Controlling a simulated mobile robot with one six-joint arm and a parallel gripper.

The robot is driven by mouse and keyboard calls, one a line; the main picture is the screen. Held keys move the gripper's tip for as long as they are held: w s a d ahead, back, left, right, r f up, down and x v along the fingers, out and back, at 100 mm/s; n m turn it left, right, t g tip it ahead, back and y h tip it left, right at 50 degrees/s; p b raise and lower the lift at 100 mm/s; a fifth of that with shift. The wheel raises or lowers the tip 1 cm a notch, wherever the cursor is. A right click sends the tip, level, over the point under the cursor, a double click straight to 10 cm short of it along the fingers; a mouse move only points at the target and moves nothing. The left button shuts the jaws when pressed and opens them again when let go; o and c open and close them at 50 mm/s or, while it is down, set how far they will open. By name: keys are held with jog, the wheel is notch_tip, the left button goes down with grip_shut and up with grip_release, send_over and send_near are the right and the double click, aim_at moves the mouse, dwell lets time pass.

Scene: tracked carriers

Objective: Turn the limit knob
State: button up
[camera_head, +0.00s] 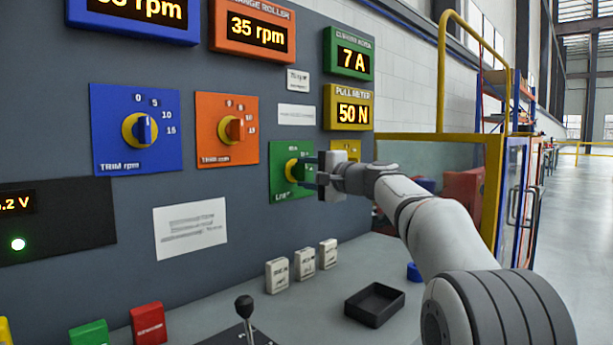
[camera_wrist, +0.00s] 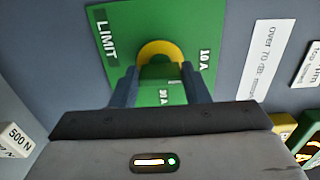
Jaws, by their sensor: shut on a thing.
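The limit knob is on a green plate (camera_head: 281,188) low on the grey panel. In the wrist view the plate (camera_wrist: 118,48) reads LIMIT, with 10 A and 20 A or 30 A marks, the latter hard to read. The knob (camera_wrist: 160,72) is green with a yellow ring (camera_wrist: 155,48) behind it. My gripper (camera_head: 308,169) reaches it from the right. In the wrist view my gripper (camera_wrist: 161,92) has one finger on each side of the knob and is shut on it. The knob's pointer is hidden.
Blue (camera_head: 136,128) and orange (camera_head: 227,131) TRIM knob plates are to the left. A 7 A display (camera_head: 350,54) and a 50 N display (camera_head: 349,108) are above right. A black tray (camera_head: 374,304), several white blocks and a joystick (camera_head: 244,307) stand on the ledge below.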

jog(key=o, duration=1)
jog(key=shift+d, duration=0.1)
jog(key=v, duration=0.7)
jog(key=shift+s+d, duration=0.25)
jog(key=shift+s, duration=0.05)
